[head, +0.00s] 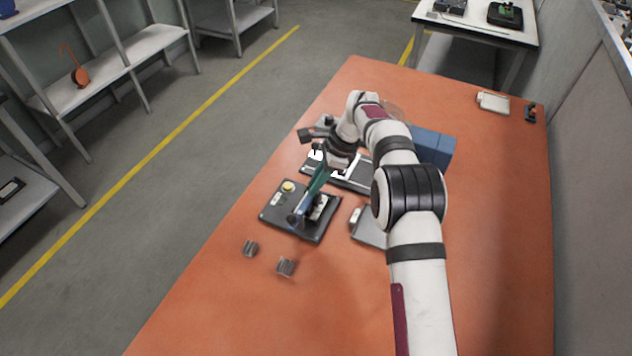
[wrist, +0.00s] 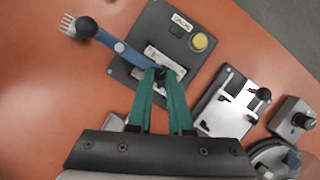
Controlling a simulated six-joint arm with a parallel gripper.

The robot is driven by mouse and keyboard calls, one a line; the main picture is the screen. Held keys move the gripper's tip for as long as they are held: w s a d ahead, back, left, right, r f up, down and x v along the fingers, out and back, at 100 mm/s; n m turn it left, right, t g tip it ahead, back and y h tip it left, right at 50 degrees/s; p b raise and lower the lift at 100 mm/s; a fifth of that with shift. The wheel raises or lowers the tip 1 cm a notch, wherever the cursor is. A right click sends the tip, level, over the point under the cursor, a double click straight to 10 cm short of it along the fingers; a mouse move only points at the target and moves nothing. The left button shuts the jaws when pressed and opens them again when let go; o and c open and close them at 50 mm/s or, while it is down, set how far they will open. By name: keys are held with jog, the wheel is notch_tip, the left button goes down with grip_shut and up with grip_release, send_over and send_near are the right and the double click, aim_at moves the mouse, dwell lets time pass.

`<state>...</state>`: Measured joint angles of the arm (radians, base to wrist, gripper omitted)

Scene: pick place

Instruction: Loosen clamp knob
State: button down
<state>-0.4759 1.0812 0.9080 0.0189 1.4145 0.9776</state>
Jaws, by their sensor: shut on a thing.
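The clamp fixture is a dark square base plate (head: 270,210), also in the wrist view (wrist: 157,22). A blue clamp arm (wrist: 122,47) crosses it and ends in a black ball (wrist: 87,27) beyond the plate's edge. The arm also shows in the head view (head: 303,208). My gripper (wrist: 165,74), with green fingers, points down at the plate in the head view (head: 317,190). Its fingertips are shut on a small dark part, apparently the clamp knob, at the inner end of the blue arm. The fingers mostly hide that part.
The plate carries a yellow button (wrist: 200,41). Two grey ribbed blocks (head: 250,248) (head: 286,266) lie in front of it. A white-and-black fixture (wrist: 228,107) stands beside it. A blue box (head: 433,147) is behind my arm. The table's front area is clear.

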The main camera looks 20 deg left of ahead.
jog(key=n+g, duration=0.1)
jog(key=n, duration=0.2)
jog(key=shift+w+a+h, duration=0.1)
jog(key=shift+h, duration=0.2)
jog(key=c, duration=0.8)
grip_release()
